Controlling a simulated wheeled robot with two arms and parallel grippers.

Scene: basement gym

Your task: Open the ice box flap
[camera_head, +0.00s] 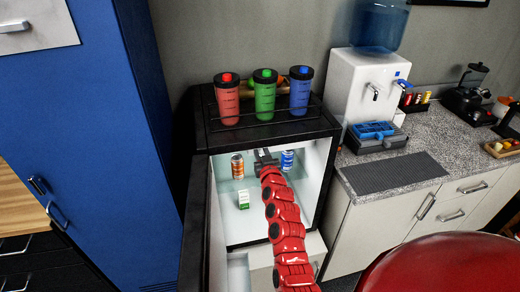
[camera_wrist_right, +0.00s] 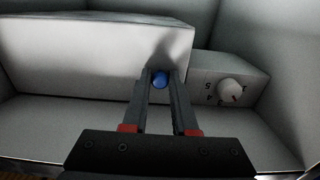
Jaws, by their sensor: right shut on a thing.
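The ice box flap (camera_wrist_right: 90,60) is a pale panel inside the small fridge, seen in the right wrist view, with a round blue knob (camera_wrist_right: 160,80) on it. It looks closed. My right gripper (camera_wrist_right: 160,83) is shut on the blue knob, one finger on each side. In the head view my red right arm reaches into the open black fridge (camera_head: 205,130), and the right gripper (camera_head: 265,157) is at the top of its compartment. The flap is hard to make out in that view. My left gripper is not in view.
A dial (camera_wrist_right: 230,90) sits right of the flap. An orange can (camera_head: 237,166), a blue can (camera_head: 287,160) and a green-and-white carton (camera_head: 243,200) stand inside near my arm. Red, green (camera_head: 264,92) and blue bottles stand on top. A blue cabinet (camera_head: 110,150) is left.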

